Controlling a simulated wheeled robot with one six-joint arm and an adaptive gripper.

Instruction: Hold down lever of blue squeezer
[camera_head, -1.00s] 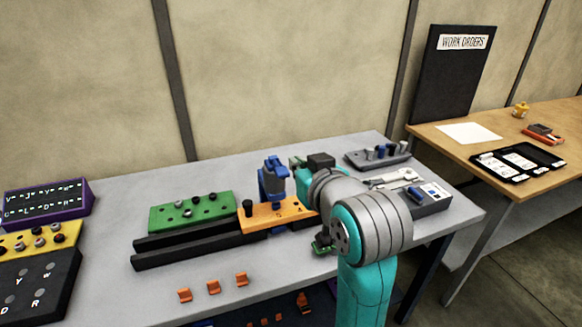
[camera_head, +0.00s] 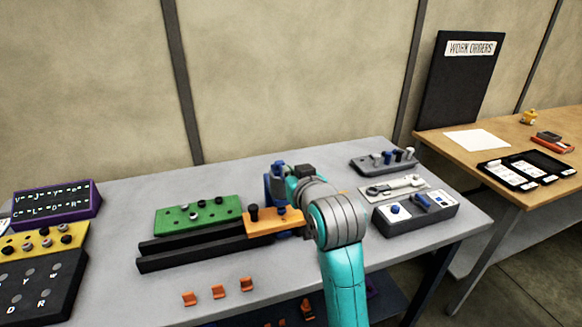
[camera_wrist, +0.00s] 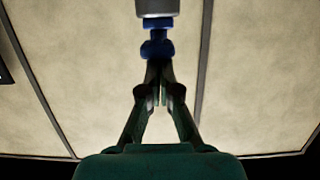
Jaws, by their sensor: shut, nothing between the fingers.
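The blue squeezer (camera_head: 276,183) stands upright at the back of the orange block (camera_head: 272,224), and my wrist covers its right part in the head view. In the wrist view, a blue part of the squeezer (camera_wrist: 157,47) shows just beyond my fingertips, with a grey cylinder (camera_wrist: 157,8) above it. My gripper (camera_wrist: 160,75) is shut, with its fingertips together and nothing between them. The tips overlap the lower edge of the blue part; I cannot tell whether they touch it or how far the lever is down. My fingers are hidden in the head view.
A green block (camera_head: 198,215) with pegs and dark rails (camera_head: 190,255) lie left of the squeezer. Orange clips (camera_head: 218,291) lie in front. A grey box (camera_head: 415,211) and a grey peg rack (camera_head: 383,161) are at the right. The front table surface is mostly clear.

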